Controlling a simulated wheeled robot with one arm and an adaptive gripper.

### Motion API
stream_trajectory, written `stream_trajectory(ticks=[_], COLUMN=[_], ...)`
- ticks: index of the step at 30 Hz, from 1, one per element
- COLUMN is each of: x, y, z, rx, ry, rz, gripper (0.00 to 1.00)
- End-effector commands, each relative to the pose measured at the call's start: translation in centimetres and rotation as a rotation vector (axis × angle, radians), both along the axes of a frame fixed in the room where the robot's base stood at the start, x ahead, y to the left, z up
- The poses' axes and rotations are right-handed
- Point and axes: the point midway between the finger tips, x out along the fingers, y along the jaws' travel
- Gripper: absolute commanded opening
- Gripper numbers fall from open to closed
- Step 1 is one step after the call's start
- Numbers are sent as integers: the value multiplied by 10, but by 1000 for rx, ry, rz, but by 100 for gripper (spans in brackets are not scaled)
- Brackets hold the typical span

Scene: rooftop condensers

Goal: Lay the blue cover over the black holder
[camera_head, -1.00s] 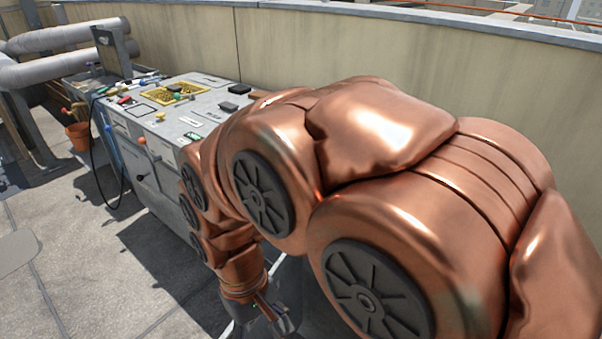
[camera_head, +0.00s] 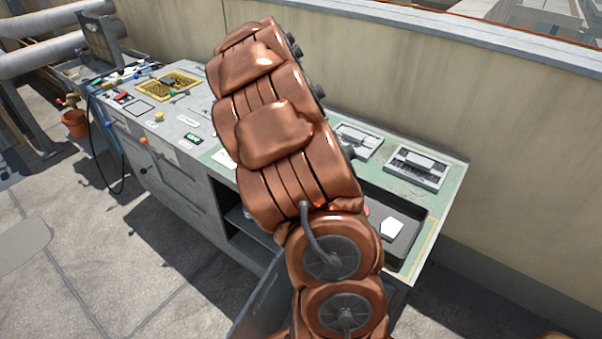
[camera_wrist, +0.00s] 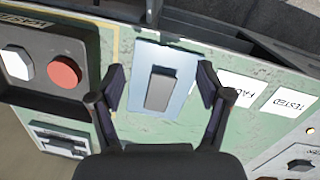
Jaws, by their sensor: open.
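The blue cover (camera_wrist: 178,107) is a light blue flat plate with a grey block-like handle (camera_wrist: 160,90) on top, lying on the green bench top in the wrist view. My gripper (camera_wrist: 163,80) is open above it, its two fingers apart on either side of the handle, holding nothing. The black holder (camera_wrist: 68,20) is a dark tray at upper left in the wrist view, with a white hexagonal piece and a red round piece in it. It also shows in the head view (camera_head: 415,213), partly behind my arm. My arm hides the cover and gripper there.
Two grey devices (camera_head: 417,167) stand along the bench's back edge; one shows left in the wrist view (camera_wrist: 60,138). White cards, one reading TESTED (camera_wrist: 291,102), lie right of the cover. A yellow-framed tray (camera_head: 168,85) and small items fill the bench's far end. A wall stands behind.

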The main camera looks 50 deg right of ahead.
Motion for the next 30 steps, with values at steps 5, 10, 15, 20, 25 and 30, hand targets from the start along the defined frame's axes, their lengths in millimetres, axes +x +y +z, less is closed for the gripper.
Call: stream_trajectory(ticks=[5,10,15,20,25,30], x=[9,13,15,15,16,17], y=[-53,-84,-97,-98,-96,-94], z=[8,2,-3,-14,-30,-42], rx=[10,26,37,42,39,39], ry=[-19,-37,-51,-50,-52,-50], rz=[-135,-222,-261,-270,-271,-268], gripper=[77,77,77,77,77,77])
